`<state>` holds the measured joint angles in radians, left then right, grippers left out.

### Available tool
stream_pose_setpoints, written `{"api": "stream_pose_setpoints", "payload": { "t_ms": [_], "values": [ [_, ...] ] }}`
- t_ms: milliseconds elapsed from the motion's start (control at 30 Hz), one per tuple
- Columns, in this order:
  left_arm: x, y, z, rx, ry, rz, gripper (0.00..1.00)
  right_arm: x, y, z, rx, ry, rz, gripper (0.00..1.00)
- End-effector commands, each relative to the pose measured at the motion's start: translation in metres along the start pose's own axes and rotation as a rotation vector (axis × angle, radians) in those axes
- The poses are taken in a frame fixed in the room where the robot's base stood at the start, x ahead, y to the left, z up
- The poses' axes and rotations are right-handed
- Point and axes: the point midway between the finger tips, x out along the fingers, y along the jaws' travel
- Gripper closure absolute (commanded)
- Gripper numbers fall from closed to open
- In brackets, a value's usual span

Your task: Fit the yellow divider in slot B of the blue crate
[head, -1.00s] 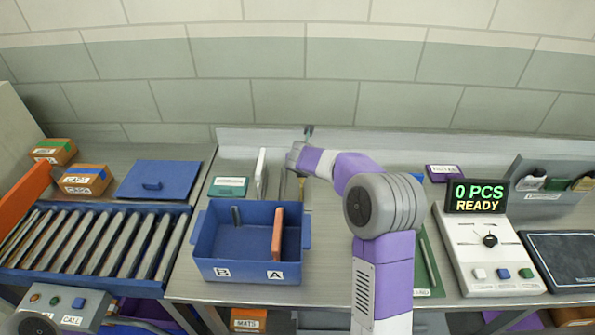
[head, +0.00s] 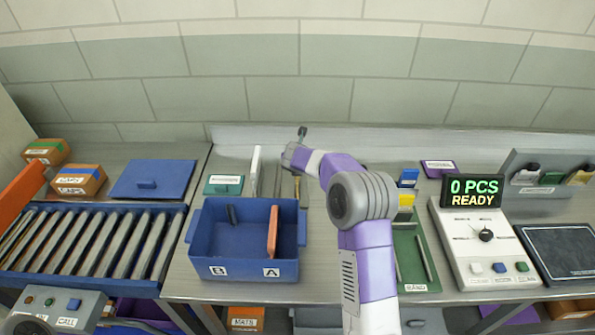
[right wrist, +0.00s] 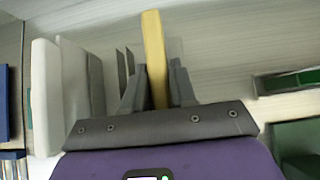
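The blue crate (head: 243,270) stands on the bench with labels B on the left and A on the right of its front. An orange divider (head: 272,232) stands upright at the A side. A short dark grey piece (head: 231,215) shows at the B side's back wall. My right gripper (right wrist: 158,75) is behind the crate, with its two fingers on either side of the yellow divider (right wrist: 153,45). The gap at the fingers is narrow; whether they press on it is unclear. In the head view the yellow divider is largely hidden. My left gripper is out of view.
A white slab (head: 255,170) and grey slabs stand left of my right gripper; they also fill the right wrist view's left side. A teal box (head: 223,185) is beside them. A green tray (head: 408,262) and a counter console (head: 490,260) are right of my arm. Rollers (head: 90,245) lie left.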

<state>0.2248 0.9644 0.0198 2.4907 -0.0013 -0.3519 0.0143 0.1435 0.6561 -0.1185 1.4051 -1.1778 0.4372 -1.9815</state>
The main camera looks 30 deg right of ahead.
Motion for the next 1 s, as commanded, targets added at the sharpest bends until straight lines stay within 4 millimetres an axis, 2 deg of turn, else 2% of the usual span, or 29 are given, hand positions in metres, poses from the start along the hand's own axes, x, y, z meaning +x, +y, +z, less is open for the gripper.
{"api": "stream_pose_setpoints", "payload": {
  "t_ms": [367,867,1000],
  "values": [
    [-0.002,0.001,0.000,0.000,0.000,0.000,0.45,-0.003,0.000,0.003,0.001,-0.002,0.000,1.00],
    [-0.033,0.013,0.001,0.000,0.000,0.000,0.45,-0.065,-0.001,0.065,0.004,-0.003,-0.001,1.00],
    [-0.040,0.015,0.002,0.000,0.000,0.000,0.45,-0.080,-0.020,0.082,0.019,-0.003,-0.017,1.00]
  ]
}}
